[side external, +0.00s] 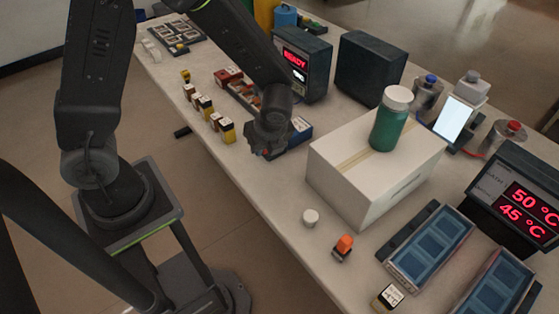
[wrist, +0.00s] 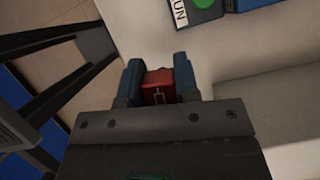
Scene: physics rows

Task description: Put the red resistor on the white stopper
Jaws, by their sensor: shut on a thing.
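My gripper (side external: 265,148) hangs over the table left of the white carton. In the wrist view my gripper (wrist: 159,76) has its two blue fingertips shut on the red resistor (wrist: 158,88), a small red block with a pale mark on its face. In the side view only a bit of red shows at the fingertips. The white stopper (side external: 310,217) is a small round white piece standing on the table, right of and nearer than my gripper, in front of the carton. I cannot make out the stopper in the wrist view.
A white carton (side external: 340,185) with a green jar (side external: 388,125) on top stands right of my gripper. An orange-topped part (side external: 344,244) sits near the stopper. Blue trays (side external: 430,245) lie farther right. Several small yellow-and-brown blocks (side external: 226,130) stand left of my gripper.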

